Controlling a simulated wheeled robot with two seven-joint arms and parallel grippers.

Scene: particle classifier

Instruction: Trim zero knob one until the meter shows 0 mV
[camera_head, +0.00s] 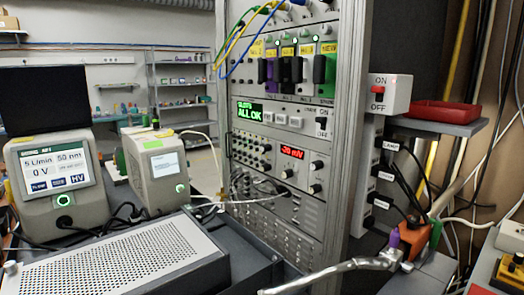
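The meter (291,153) is a small red display on a rack panel in the middle of the view. It seems to read -20 mV, though the digits are small. Black knobs sit beside and below it: an upper right knob (316,166), a lower right knob (315,188) and a knob under the display (287,173). Their labels are too small to read, so I cannot tell which is zero knob one. Neither of my grippers shows in the view, and nothing touches these knobs.
The metal rack (345,130) stands upright in the centre. A green display (249,111) reads ALL OK. A left instrument (58,180) and a second box (155,168) stand left. A perforated cover (110,262) fills the lower left. A silver rod (335,272) crosses the lower right.

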